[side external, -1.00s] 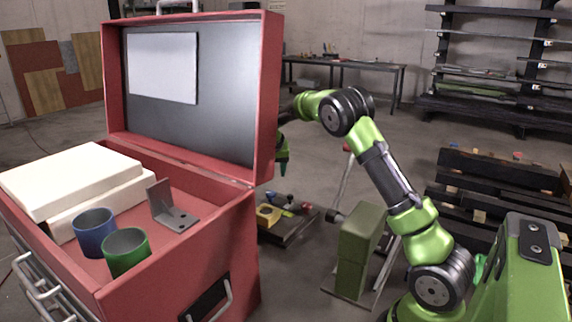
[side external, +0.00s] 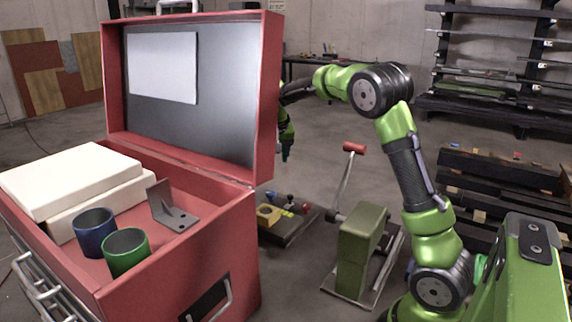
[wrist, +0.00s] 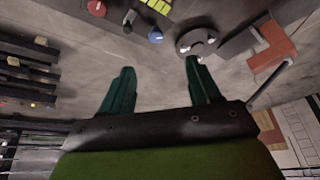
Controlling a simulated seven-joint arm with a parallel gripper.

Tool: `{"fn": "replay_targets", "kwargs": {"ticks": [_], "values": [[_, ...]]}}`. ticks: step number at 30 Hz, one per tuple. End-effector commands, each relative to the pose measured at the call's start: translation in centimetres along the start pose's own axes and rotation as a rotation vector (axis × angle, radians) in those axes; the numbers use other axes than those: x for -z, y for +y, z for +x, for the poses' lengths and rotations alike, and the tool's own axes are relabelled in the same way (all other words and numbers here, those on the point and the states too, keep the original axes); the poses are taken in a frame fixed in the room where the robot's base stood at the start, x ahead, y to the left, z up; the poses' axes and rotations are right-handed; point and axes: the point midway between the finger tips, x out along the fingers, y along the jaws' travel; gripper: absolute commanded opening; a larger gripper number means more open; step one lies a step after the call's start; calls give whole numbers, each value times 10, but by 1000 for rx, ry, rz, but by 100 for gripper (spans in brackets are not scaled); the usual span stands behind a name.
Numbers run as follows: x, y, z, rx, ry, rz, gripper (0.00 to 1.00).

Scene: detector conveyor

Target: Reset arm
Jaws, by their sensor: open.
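My gripper (side external: 286,148) hangs in the air just right of the open red toolbox lid, fingertips down, partly hidden by the lid in the side external view. In the wrist view its two dark green fingers (wrist: 158,85) are spread apart with nothing between them. My green and black arm bends over above the floor. A control board (side external: 285,228) with knobs and a yellow block lies below the gripper; its blue knob (wrist: 155,35) and red knob (wrist: 97,8) show in the wrist view.
A red toolbox (side external: 225,240) with white boxes, a blue cup (side external: 95,232), a green cup (side external: 127,252) and a metal bracket (side external: 172,208) stands left. A green box with a red-handled lever (side external: 355,245) stands right of the board. Dark racks (side external: 495,200) stand at the right.

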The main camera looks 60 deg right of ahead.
Motion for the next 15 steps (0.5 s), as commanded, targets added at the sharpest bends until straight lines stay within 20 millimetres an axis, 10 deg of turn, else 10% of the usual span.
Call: {"fn": "replay_targets", "kwargs": {"ticks": [15], "values": [[-210,-3,-101,298,228,-649,62]]}}
